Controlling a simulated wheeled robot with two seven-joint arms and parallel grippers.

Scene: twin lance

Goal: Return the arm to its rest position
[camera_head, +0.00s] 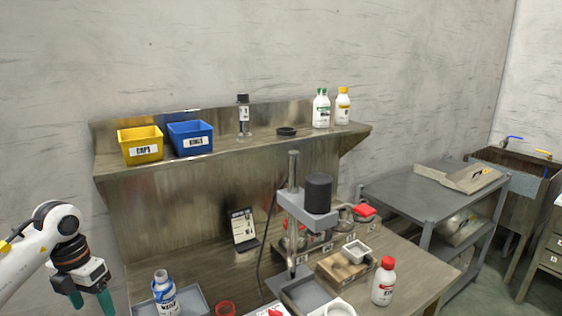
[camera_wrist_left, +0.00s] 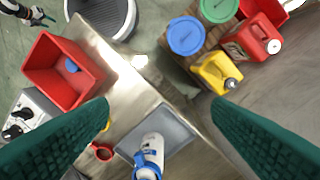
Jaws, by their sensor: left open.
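My left gripper (camera_head: 92,300) hangs at the lower left of the head view, in front of the bench's left end. Its green fingers are apart with nothing between them. In the left wrist view the two fingers (camera_wrist_left: 160,125) frame a white bottle with a blue top (camera_wrist_left: 150,152), which stands in a grey tray (camera_wrist_left: 178,128) below and apart from them. The same bottle (camera_head: 165,292) shows right of the gripper in the head view. My right arm and gripper are not in the head view.
A press (camera_head: 305,200) stands mid-bench, with a red-capped bottle (camera_head: 383,281) to its right. A shelf (camera_head: 220,156) behind holds a yellow bin (camera_head: 140,146), a blue bin (camera_head: 190,139) and bottles. A red bin (camera_wrist_left: 62,72) and fuel cans (camera_wrist_left: 250,38) show in the wrist view.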

